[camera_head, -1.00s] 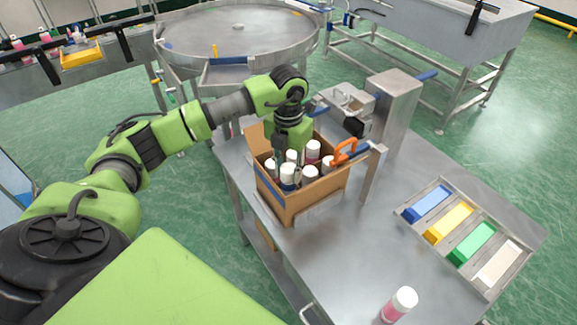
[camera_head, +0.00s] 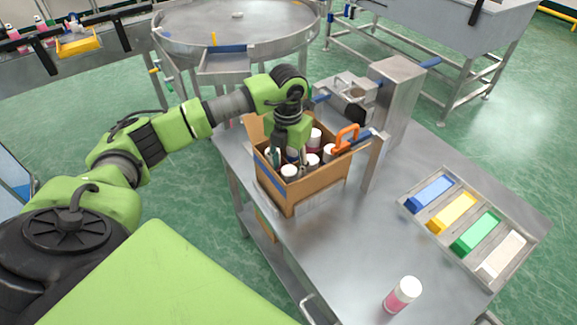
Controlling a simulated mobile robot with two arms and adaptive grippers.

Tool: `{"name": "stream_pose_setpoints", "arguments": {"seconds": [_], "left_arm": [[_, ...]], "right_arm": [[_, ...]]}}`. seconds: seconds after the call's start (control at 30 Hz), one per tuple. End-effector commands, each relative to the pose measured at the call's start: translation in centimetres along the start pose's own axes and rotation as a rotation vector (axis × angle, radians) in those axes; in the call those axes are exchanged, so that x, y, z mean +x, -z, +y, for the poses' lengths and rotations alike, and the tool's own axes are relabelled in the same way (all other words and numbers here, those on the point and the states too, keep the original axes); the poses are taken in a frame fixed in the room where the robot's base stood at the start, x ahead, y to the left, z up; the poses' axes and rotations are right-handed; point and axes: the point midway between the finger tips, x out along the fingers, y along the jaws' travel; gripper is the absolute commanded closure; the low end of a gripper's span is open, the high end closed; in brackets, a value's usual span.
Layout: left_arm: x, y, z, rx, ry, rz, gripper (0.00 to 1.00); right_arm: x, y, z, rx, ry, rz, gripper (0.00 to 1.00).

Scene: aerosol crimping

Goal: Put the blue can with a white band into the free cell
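An open cardboard box (camera_head: 315,190) on the steel table holds several white-capped cans. My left gripper (camera_head: 289,160) points down into the near left part of the box, its fingers among the cans. A white cap (camera_head: 289,172) shows just in front of the fingers, and a little blue shows between them. The cans' bodies are mostly hidden by the box walls and the gripper, so I cannot make out the white band, the free cell or whether the fingers grip a can. My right gripper is not in view.
A pink can with a white cap (camera_head: 403,294) stands alone at the table's front. A tray (camera_head: 412,206) with blue, yellow, green and white blocks lies to the right. A steel post machine with an orange handle (camera_head: 346,138) stands close behind the box.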

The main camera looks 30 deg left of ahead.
Motion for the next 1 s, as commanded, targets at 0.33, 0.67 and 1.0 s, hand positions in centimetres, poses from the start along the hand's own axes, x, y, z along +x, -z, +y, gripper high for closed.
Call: {"name": "stream_pose_setpoints", "arguments": {"seconds": [0.33,0.67,1.0], "left_arm": [[-1.2,0.0,-0.3,0.005,0.006,-0.001,0.5],[-8.0,-0.1,0.0,0.002,0.004,-0.004,0.5],[-11.8,0.0,0.1,0.001,0.004,0.001,0.5]], "right_arm": [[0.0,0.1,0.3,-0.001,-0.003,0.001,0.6],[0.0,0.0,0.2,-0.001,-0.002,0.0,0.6],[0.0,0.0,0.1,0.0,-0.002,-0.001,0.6]]}}
